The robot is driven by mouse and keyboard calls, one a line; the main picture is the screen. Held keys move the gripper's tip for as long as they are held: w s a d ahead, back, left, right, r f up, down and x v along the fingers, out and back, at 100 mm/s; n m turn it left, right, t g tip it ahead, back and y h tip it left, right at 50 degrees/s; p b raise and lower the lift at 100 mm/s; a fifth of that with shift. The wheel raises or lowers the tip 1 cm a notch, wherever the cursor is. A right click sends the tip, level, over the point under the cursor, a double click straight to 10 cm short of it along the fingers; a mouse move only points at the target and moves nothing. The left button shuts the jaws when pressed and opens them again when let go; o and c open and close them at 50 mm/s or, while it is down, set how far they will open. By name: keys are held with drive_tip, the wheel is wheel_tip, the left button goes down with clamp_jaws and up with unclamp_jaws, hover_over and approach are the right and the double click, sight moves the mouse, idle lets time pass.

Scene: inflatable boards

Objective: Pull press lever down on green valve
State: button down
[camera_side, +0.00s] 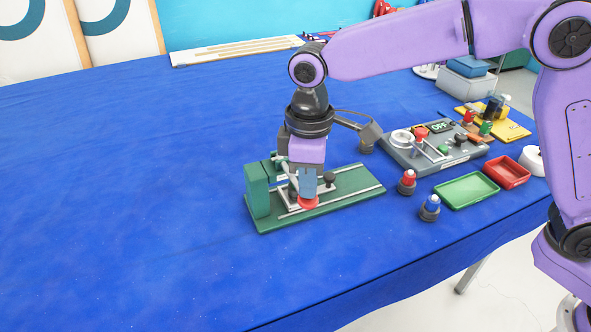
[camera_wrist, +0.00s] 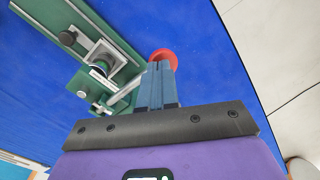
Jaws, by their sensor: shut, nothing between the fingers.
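A green press fixture (camera_side: 260,200) stands on the blue table, with a long base, metal rails and an upright green block at its left end. It also shows in the wrist view (camera_wrist: 112,38). The press lever is a metal bar (camera_wrist: 125,95) with a red round knob (camera_side: 308,203); the knob also shows in the wrist view (camera_wrist: 163,56). My gripper (camera_side: 308,196) points down with its blue-grey fingers shut and empty, right at the knob. The fingertips (camera_wrist: 160,66) overlap the knob's near edge; whether they touch it is unclear. The green valve itself is not clearly distinguishable.
Further right are a green tray (camera_side: 467,191), a red tray (camera_side: 507,172) and a grey panel device (camera_side: 440,158). The table left and in front is clear.

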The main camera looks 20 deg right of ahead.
wheel_tip(320, 180, up, 8)
drive_tip(key=shift+f, duration=0.2)
idle(1.3)
idle(0.8)
drive_tip(key=s+d+f, duration=0.4)
drive_tip(key=s+d, duration=0.8)
drive_tip(key=d, duration=0.2)
drive_tip(key=s+d+f, duration=0.5)
drive_tip(key=s+d, duration=0.7)
drive_tip(key=d, duration=0.2)
drive_tip(key=shift+d+f+n, duration=0.2)
drive_tip(key=shift+d+n, duration=0.1)
